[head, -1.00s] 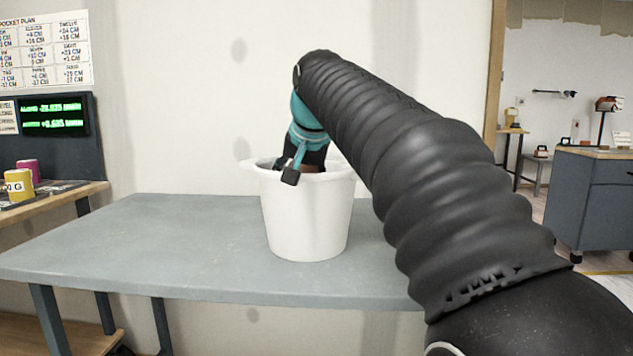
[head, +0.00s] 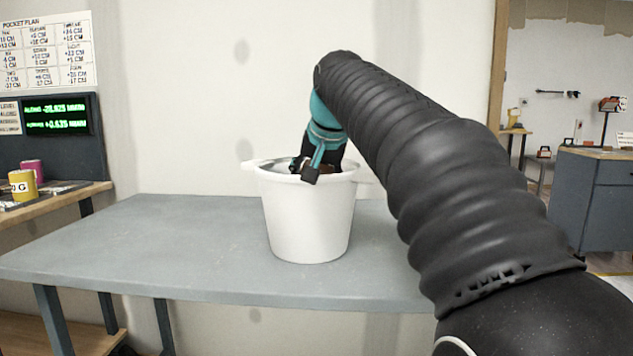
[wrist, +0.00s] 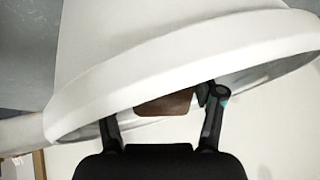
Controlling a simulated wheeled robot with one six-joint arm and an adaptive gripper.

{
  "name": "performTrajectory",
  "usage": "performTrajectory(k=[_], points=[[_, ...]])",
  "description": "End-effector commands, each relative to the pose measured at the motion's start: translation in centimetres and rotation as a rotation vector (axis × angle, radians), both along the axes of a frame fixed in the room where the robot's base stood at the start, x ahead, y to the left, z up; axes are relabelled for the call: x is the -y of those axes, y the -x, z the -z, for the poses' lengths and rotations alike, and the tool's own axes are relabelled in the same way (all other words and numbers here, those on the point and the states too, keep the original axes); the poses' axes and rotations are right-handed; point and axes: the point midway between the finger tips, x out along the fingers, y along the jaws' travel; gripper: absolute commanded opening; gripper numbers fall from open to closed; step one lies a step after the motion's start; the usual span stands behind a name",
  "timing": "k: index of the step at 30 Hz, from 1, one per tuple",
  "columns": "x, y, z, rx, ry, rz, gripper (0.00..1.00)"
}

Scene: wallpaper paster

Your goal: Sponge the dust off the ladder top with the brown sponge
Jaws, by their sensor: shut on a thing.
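My gripper (head: 308,170) is at the mouth of a white bucket (head: 308,222), with its fingertips at or just inside the rim. In the wrist view my gripper (wrist: 160,115) is shut on the brown sponge (wrist: 165,104), which sits between the fingers against the inner side of the rim. The head view shows only a small brown part of the sponge (head: 327,169), mostly hidden by the gripper and rim. Whether the sponge touches the bucket wall I cannot tell. The bucket stands upright on a grey table (head: 170,240). The ladder top is not in view.
The left part of the grey table is clear. A wooden bench at the far left holds a yellow cup (head: 22,186) and a pink cup (head: 33,170). A grey cabinet (head: 600,208) stands at the far right.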

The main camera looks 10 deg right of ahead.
Motion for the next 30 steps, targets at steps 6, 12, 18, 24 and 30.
performTrajectory(k=[6,12,18,24,30], points=[[0.0,0.0,-2.2,0.000,0.000,0.000,0.31],[0.0,0.0,-3.9,0.000,0.000,0.000,0.31],[0.0,0.0,-5.5,0.000,0.000,0.000,0.31],[0.0,0.0,-7.2,0.000,0.000,0.000,0.31],[0.0,0.0,-8.9,0.000,0.000,0.000,0.31]])
